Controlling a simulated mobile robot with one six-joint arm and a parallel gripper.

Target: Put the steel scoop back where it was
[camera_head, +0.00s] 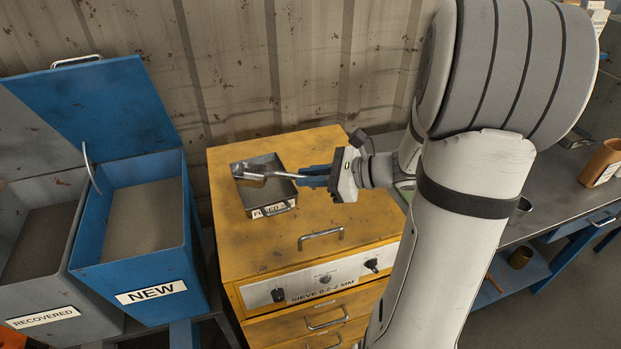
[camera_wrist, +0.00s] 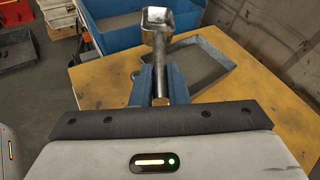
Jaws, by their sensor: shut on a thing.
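The steel scoop (camera_head: 262,176) is held by its handle in my gripper (camera_head: 312,177), with its bowl over the metal tray on the yellow sieve cabinet. In the wrist view the scoop (camera_wrist: 158,42) points away from my gripper (camera_wrist: 158,88), whose blue fingers are shut on the handle. The tray (camera_head: 270,209) is a shallow open steel box with a label on its front, partly covered by the scoop. The scoop looks raised above the tray; whether it touches the rim is unclear. Any contents of the bowl are hard to make out.
The yellow cabinet (camera_head: 237,262) has a handle on its top and drawers below. Left of it stand the blue NEW bin (camera_head: 160,265), lid open, holding grey material, and the grey RECOVERED bin (camera_head: 40,278). A workbench (camera_head: 560,205) with a brown container (camera_head: 600,162) is at right.

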